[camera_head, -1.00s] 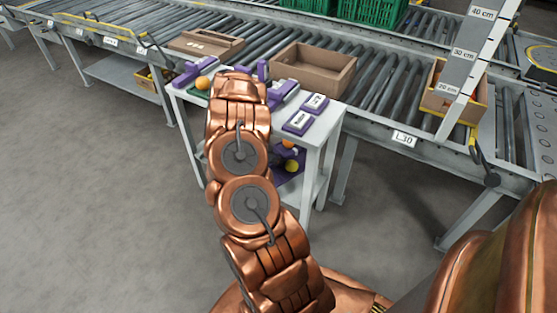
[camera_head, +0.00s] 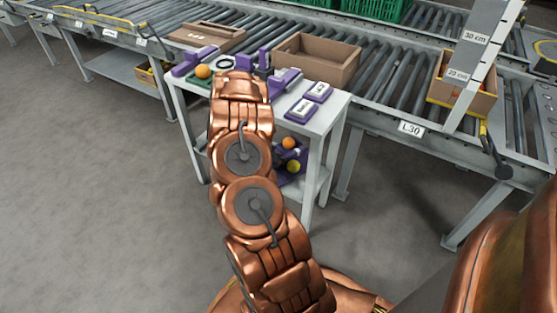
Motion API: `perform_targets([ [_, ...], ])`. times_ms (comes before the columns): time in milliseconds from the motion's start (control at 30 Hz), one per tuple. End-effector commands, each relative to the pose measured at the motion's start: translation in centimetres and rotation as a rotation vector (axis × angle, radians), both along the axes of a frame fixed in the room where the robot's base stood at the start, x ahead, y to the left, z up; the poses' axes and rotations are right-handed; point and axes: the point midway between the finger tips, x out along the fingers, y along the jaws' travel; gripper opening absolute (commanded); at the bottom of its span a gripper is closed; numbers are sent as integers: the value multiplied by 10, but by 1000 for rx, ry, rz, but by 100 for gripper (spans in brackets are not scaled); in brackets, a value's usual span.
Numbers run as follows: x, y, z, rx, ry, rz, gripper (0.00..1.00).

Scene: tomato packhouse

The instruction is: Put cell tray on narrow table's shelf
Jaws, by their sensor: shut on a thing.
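The narrow table (camera_head: 318,122) is small and white, and stands before the roller conveyor. Its lower shelf (camera_head: 309,186) shows partly beside my arm and bears a purple device, an orange fruit (camera_head: 289,143) and a yellow fruit (camera_head: 293,166). My copper arm reaches up to the table's front and covers its middle and much of the shelf. My gripper is hidden beyond the arm's last visible link. I cannot make out a cell tray; whatever my gripper holds is hidden too.
On the tabletop are purple-and-white devices (camera_head: 301,109), an orange fruit (camera_head: 203,71) on something green, and other purple items. Cardboard boxes (camera_head: 316,62) rest on the conveyor behind. A ruler post (camera_head: 474,62) stands at right. The grey floor at left is clear.

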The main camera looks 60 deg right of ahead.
Motion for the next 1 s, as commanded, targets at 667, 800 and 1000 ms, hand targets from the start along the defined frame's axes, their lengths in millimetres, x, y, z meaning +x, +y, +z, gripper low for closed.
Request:
perform_targets([
  [667,0,0,-10,0,0,1,0],
  [800,1,0,-11,0,0,1,26],
  [1000,0,0,-11,0,-1,1,47],
])
